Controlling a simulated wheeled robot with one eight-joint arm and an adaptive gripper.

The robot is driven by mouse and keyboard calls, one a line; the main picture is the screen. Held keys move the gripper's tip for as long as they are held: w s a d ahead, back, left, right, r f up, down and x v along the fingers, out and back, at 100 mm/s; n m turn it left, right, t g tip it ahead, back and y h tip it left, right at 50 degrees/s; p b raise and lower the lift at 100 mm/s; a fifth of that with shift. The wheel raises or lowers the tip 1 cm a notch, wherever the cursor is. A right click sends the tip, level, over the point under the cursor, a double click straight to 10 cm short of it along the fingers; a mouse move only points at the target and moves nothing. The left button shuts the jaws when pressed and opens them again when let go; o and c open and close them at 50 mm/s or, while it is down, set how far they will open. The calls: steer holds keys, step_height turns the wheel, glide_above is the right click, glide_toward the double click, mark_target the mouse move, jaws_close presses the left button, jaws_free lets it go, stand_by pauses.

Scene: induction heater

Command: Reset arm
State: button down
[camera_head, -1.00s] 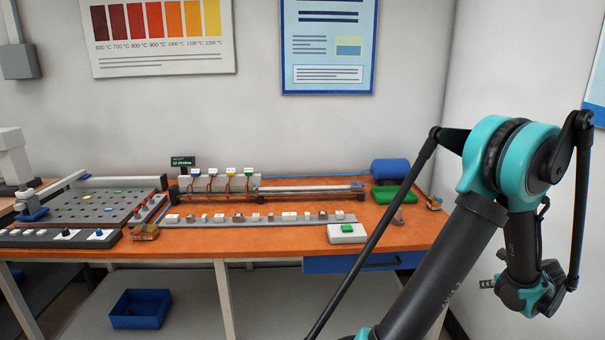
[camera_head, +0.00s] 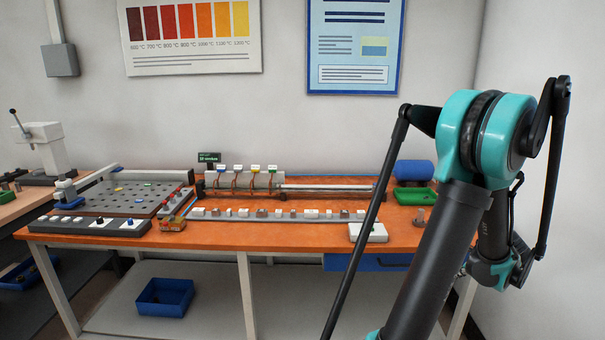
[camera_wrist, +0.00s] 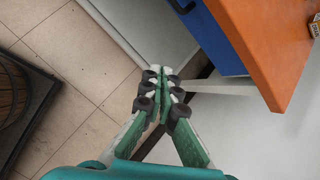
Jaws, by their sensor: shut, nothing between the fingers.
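My gripper (camera_wrist: 163,78) shows in the wrist view with its green-padded fingers together and nothing between them. It hangs over the floor beside the orange workbench (camera_wrist: 262,45). In the head view my teal and black arm stands folded at the right, in front of the right end of the workbench (camera_head: 290,236). The gripper itself is not clearly seen there, being low behind the arm links.
On the bench are a perforated plate (camera_head: 105,199), a row of small blocks (camera_head: 270,213), a green tray (camera_head: 414,197) and a white box (camera_head: 368,233). A blue bin (camera_head: 165,297) stands below. A barrel-like object (camera_wrist: 12,95) is at the wrist view's left.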

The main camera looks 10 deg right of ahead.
steer(key=w+a+r+n+g+y, duration=0.1)
steer(key=w+a+n, duration=0.2)
steer(key=a+n, duration=0.65)
steer(key=w+a+r+n+g, duration=0.15)
steer(key=a+n, duration=0.25)
steer(key=a, duration=1.1)
steer(key=s+a+f+n, duration=0.1)
steer(key=s+a+n, duration=0.3)
steer(key=a+n, duration=0.4)
steer(key=s+a+f+n, duration=0.2)
steer(key=s+a+n, duration=0.3)
steer(key=a+n, duration=0.4)
steer(key=a, duration=0.3)
steer(key=shift+s+g+h, duration=0.15)
steer(key=shift+g+h, duration=0.2)
steer(key=shift+h, duration=0.05)
steer(key=shift+n, duration=0.25)
